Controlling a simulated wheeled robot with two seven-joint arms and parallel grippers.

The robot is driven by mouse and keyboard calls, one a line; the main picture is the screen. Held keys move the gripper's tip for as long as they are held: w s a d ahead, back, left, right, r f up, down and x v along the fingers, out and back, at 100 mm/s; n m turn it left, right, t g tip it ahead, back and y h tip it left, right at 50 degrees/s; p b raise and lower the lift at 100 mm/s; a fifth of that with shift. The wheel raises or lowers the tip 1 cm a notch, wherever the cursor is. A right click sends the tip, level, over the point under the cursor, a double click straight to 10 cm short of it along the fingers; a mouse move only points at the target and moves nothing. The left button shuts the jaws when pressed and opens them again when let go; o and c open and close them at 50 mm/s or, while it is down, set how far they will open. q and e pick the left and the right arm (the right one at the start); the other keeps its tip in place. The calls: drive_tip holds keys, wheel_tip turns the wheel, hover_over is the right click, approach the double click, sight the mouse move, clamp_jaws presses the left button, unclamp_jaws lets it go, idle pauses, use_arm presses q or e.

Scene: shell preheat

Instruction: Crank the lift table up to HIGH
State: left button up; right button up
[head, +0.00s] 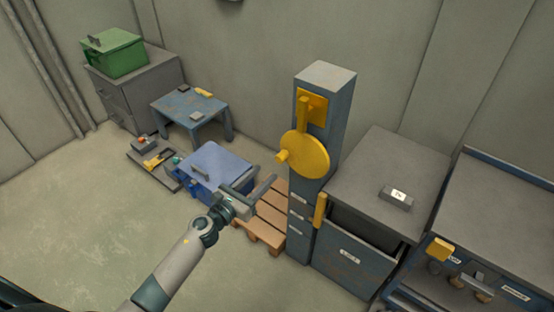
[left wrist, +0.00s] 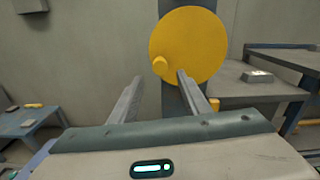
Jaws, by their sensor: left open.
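A blue-grey column (head: 310,180) stands in the middle with a yellow crank wheel (head: 308,150) on its face. A yellow knob (head: 282,156) sticks out from the wheel's left side. The wheel (left wrist: 195,40) and knob (left wrist: 160,66) also show in the left wrist view. White labels (head: 298,199) run down the column's lower part. A yellow pointer-like piece (head: 320,210) sits beside the top label; the label text is too small to read. My left gripper (head: 264,175) is open and empty, just below and left of the knob, apparently apart from it. My right gripper is not in view.
A wooden slatted platform (head: 270,212) lies low beside the column, with a blue lidded box (head: 213,166) to its left. A grey cabinet (head: 370,180) with an open-topped drawer stands right of the column. A small blue table (head: 185,103) stands behind. Floor at left front is clear.

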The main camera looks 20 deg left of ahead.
sight(278, 160)
use_arm(q)
drive_tip(key=x, duration=0.7)
drive_tip(key=shift+p, duration=0.3)
drive_tip(key=shift+w+d+f, duration=0.1)
drive_tip(key=shift+w+d, duration=0.1)
drive_tip(key=shift+w, duration=0.4)
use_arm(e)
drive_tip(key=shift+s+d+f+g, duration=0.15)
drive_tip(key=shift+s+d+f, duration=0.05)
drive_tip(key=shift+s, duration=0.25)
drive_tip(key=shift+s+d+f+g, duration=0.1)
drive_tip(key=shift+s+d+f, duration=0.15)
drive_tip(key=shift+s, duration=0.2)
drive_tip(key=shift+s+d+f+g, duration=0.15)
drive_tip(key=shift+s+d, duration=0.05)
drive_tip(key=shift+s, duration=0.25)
use_arm(q)
clamp_jaws()
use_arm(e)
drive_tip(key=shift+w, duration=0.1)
